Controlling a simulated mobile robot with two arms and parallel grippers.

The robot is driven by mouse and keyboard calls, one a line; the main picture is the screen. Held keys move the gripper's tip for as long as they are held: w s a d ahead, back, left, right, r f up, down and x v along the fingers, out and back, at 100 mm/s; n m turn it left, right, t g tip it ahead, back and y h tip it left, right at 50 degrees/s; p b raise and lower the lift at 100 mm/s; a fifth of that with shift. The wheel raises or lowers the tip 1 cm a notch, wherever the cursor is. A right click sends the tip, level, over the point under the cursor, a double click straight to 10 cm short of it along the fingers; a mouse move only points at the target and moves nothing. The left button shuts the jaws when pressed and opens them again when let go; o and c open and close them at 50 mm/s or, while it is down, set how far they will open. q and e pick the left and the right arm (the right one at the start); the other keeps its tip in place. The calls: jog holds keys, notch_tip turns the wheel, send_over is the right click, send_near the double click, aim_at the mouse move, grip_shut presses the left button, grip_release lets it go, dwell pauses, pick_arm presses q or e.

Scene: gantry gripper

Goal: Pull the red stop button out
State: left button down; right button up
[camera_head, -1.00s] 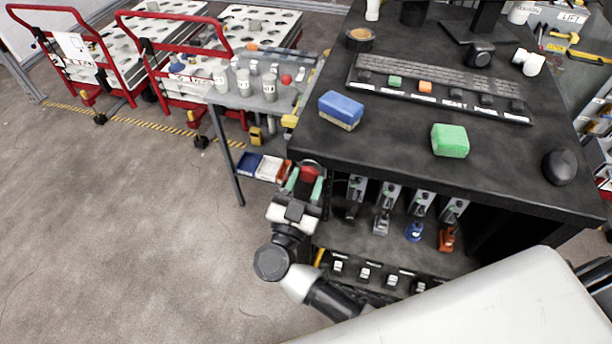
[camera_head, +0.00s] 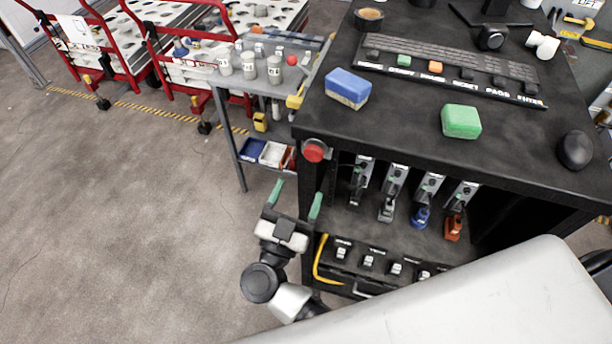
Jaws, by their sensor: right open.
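The red stop button (camera_head: 314,151) is a round red knob at the front left corner of the black desk (camera_head: 400,137), just under the top's edge. My right gripper (camera_head: 296,198) has green fingertips and is open and empty. It is below and to the left of the button, clearly apart from it, with its fingers pointing up towards the desk corner. How far the button stands out from its mount cannot be told. My left gripper is not in view.
A blue sponge (camera_head: 348,88), a green sponge (camera_head: 461,121), a keyboard (camera_head: 450,75) and a black mouse (camera_head: 575,150) lie on the desk. Several tools hang under it, above a drawer row. Red carts (camera_head: 213,60) stand at the back left. The floor at left is clear.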

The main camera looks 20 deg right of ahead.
jog(key=shift+b+v, duration=0.5)
jog(key=shift+v, duration=1.65)
